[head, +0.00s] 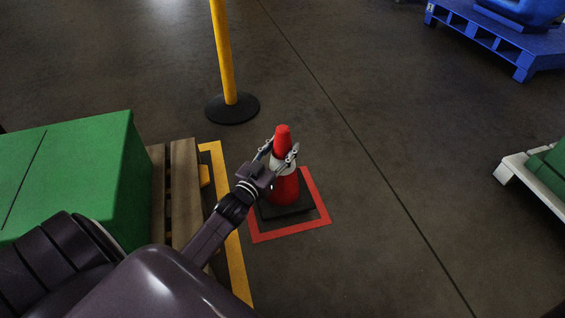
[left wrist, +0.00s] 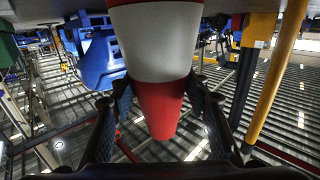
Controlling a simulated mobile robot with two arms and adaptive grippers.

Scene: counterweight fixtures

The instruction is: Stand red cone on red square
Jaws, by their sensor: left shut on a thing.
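The red cone (head: 285,188), with a white band and a black square base (head: 289,211), is upright over the red square outline (head: 292,232) on the floor. The outline's front and right edges show; its far left part is hidden by the cone and my arm. I cannot tell whether the base touches the floor. My left gripper (head: 279,156) is shut on the cone's upper part, around the white band. In the left wrist view the cone (left wrist: 160,105) sits between the two fingers, its narrow red end low in the picture. My right gripper is not in view.
A green box (head: 75,175) on a wooden pallet (head: 184,185) stands at the left, edged by yellow floor tape (head: 236,262). A yellow post (head: 222,50) with a black base stands behind the cone. A blue pallet (head: 490,38) and a white pallet (head: 520,180) are right. Floor between is clear.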

